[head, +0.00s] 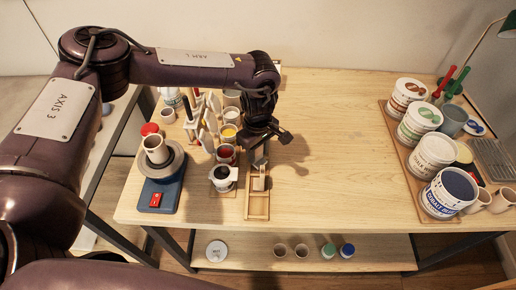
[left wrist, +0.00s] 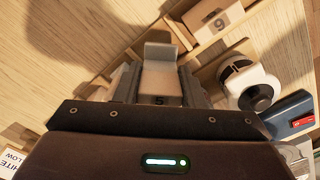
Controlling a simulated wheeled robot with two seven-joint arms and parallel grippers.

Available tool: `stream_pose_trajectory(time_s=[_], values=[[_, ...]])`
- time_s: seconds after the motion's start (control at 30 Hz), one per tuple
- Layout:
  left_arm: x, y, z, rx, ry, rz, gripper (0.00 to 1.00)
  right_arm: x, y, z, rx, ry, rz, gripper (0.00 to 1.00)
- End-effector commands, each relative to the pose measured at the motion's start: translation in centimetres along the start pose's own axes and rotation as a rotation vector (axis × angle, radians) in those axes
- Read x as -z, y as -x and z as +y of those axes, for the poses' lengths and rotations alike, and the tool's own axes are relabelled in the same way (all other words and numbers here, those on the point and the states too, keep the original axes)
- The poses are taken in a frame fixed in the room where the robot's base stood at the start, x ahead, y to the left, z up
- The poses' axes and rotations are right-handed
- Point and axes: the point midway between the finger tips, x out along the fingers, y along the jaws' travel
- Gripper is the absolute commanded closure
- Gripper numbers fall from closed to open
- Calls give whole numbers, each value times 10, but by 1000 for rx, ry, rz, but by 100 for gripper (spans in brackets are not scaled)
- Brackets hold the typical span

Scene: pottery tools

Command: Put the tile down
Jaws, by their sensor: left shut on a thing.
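My left gripper (head: 260,155) is shut on a pale L-shaped tile (left wrist: 158,75) marked "5", which shows between the fingers in the left wrist view. In the head view the gripper hangs above the far part of a narrow wooden rack (head: 248,210), and its fingers largely hide the held tile. Another tile (left wrist: 217,18), marked with what looks like a "9", sits in the rack, seen in the left wrist view. Whether the held tile touches the rack or table cannot be told. My right gripper is out of view.
Paint pots (head: 225,153) and a blue-based wheel with a cup (head: 160,195) stand further left. Large tubs (head: 434,155) fill a board at right. The table's middle (head: 330,150) is clear.

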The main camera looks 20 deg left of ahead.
Motion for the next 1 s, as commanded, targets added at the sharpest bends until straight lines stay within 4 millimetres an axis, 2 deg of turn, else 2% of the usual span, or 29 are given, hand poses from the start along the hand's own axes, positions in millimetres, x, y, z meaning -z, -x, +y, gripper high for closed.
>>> stream_pose_trajectory(time_s=[0.33, 0.7, 0.73, 0.9, 1.0], values=[[0, -6, 0, -2, 1, 0, 88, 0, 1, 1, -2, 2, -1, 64], [0, -18, 0, -2, 1, 0, 88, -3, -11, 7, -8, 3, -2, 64], [0, -18, 0, -1, 1, 0, 63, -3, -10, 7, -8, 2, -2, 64], [0, -17, 0, -1, 1, 0, 42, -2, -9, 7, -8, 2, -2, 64], [0, -17, 0, -1, 1, 0, 42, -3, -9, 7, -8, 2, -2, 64]])
